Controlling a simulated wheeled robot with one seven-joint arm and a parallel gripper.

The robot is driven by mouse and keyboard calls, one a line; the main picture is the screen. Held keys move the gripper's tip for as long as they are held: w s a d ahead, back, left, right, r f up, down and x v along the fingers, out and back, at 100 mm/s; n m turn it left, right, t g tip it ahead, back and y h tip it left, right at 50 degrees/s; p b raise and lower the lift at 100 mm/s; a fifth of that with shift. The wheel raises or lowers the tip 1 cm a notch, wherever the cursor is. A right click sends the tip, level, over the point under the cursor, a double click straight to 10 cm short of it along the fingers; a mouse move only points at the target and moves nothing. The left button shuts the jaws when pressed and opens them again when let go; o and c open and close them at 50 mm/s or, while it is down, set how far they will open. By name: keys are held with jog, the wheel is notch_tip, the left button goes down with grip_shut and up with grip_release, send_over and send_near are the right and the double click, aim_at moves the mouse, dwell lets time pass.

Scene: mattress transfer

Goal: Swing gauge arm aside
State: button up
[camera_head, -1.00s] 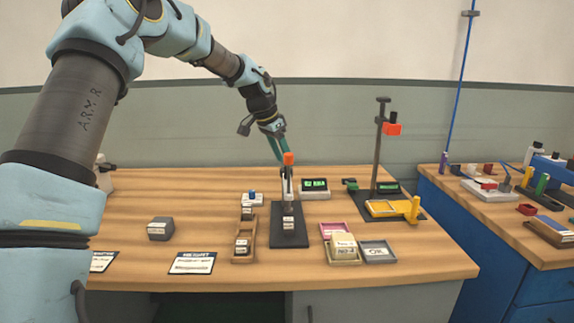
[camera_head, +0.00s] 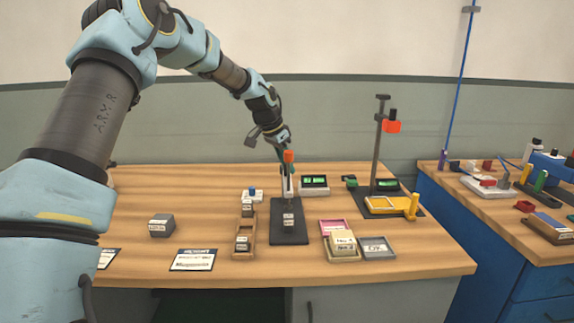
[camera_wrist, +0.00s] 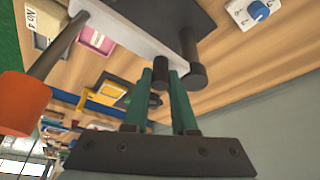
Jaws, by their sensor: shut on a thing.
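The gauge stands on a dark base plate (camera_head: 290,237), with a pale upright body (camera_head: 287,187) and an orange piece (camera_head: 289,156) at its top. A small labelled grey block (camera_head: 289,219) is on the plate at its foot. In the wrist view, the pale gauge arm (camera_wrist: 125,35) runs across the top, and the orange piece (camera_wrist: 22,105) hangs on a dark rod at left. My gripper (camera_wrist: 160,78) has its green fingers shut on a dark peg (camera_wrist: 158,70) by the arm's end. In the head view my gripper (camera_head: 281,153) is partly hidden behind the orange piece.
A wooden rack (camera_head: 253,243) with labelled blocks is left of the gauge. Pink (camera_head: 334,227) and grey OK (camera_head: 377,252) trays are at right. A display box (camera_head: 314,187) sits behind. A tall stand (camera_head: 377,145) rises at back right.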

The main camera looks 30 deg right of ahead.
grip_shut()
dwell(0.9)
